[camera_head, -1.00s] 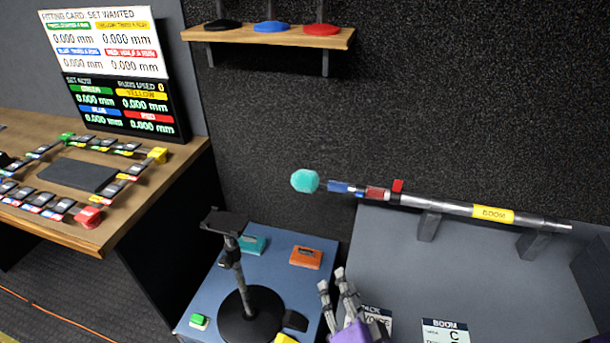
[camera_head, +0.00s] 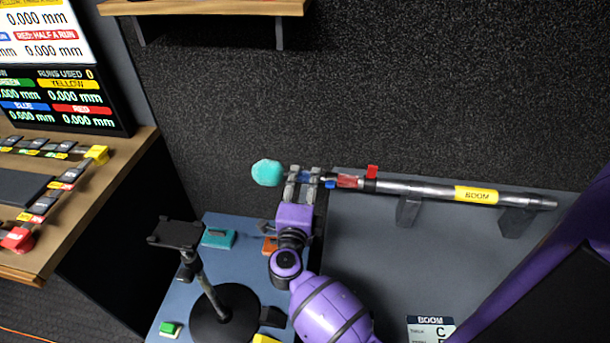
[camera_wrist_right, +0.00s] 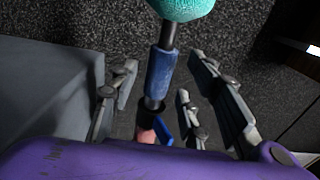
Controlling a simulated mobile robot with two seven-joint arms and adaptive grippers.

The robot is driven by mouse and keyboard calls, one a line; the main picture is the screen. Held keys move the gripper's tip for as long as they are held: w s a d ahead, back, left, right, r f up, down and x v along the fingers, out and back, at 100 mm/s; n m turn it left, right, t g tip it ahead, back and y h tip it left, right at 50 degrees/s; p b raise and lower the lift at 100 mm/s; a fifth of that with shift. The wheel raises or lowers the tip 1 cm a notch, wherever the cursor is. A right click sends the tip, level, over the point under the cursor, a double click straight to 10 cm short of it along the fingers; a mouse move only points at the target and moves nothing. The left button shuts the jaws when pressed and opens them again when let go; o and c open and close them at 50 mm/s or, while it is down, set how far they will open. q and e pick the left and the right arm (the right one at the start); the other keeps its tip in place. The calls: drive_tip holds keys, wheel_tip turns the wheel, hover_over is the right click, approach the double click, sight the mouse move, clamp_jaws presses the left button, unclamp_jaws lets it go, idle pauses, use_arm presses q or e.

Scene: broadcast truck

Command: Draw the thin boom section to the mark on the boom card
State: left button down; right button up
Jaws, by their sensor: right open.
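The boom (camera_head: 420,190) lies on two grey supports, a silver tube with a yellow BOOM label. Its left end has a red section (camera_head: 347,181), a blue section (camera_head: 304,177) and a teal foam ball (camera_head: 267,172). My right gripper (camera_head: 304,172) is open with its fingers either side of the blue section. In the right wrist view, the blue section (camera_wrist_right: 160,72) runs between the spread fingers, with gaps on both sides. A blue lever (camera_wrist_right: 162,130) sits by the red part. The boom card (camera_head: 431,328) shows "C"; its lower part is cut off. My left gripper is out of view.
A black stand (camera_head: 205,275) with a flat top rises from the blue table (camera_head: 180,292), left of my right arm. Teal (camera_head: 218,238) and orange (camera_head: 270,245) blocks lie behind it. A wooden shelf (camera_head: 200,8) hangs above. The grey surface (camera_head: 370,260) under the boom is mostly clear.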

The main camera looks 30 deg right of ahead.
drive_tip(key=shift+x, duration=1.5)
clamp_jaws()
